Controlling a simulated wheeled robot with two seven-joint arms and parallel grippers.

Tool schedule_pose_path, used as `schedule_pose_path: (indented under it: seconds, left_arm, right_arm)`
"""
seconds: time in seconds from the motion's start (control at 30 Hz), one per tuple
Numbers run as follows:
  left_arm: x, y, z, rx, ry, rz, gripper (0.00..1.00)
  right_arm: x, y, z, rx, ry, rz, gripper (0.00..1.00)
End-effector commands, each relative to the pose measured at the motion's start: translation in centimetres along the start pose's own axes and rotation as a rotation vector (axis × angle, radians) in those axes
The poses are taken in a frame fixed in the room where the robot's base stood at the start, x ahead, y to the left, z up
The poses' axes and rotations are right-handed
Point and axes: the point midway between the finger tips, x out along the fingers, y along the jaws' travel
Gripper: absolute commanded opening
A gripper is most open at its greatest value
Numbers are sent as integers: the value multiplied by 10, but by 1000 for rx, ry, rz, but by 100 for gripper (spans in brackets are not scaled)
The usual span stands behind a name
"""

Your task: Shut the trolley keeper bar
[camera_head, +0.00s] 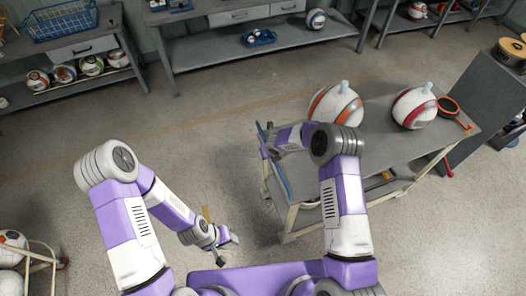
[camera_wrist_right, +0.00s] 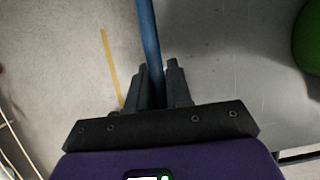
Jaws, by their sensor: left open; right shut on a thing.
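The trolley (camera_head: 385,150) stands right of centre in the head view, with a grey top and cream frame. Its blue keeper bar (camera_head: 281,181) shows along the trolley's left side, partly hidden by my right arm. In the right wrist view the blue bar (camera_wrist_right: 150,42) runs up from between the fingers. My right gripper (camera_wrist_right: 157,82) is shut on this bar; in the head view its fingers are hard to make out. My left gripper (camera_head: 228,247) is open and empty, low over the floor to the left of the trolley.
Two striped balls, one orange (camera_head: 337,104) and one red (camera_head: 414,107), sit on the trolley. A red-handled round tool (camera_head: 449,107) lies beside them. A dark slanted panel (camera_head: 485,88) stands at right. A ball rack (camera_head: 38,262) is at lower left. Open floor lies left of the trolley.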

Motion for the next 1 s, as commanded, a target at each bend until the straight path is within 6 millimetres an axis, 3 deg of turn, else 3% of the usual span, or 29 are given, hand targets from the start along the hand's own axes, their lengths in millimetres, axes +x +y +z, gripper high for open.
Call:
schedule_pose_path:
  seconds: [0.3,0.9,0.93,1.0]
  left_arm:
    - [-7,3,0,0,0,0,43]
    - [-8,3,0,0,0,0,43]
    - [-8,3,0,0,0,0,43]
    - [-8,3,0,0,0,0,43]
  right_arm:
    - [-2,-21,-4,12,3,-13,0]
    - [0,-22,-6,11,7,-11,0]
    - [0,-21,-6,11,7,-11,24]
    - [0,-21,-6,11,6,-11,34]
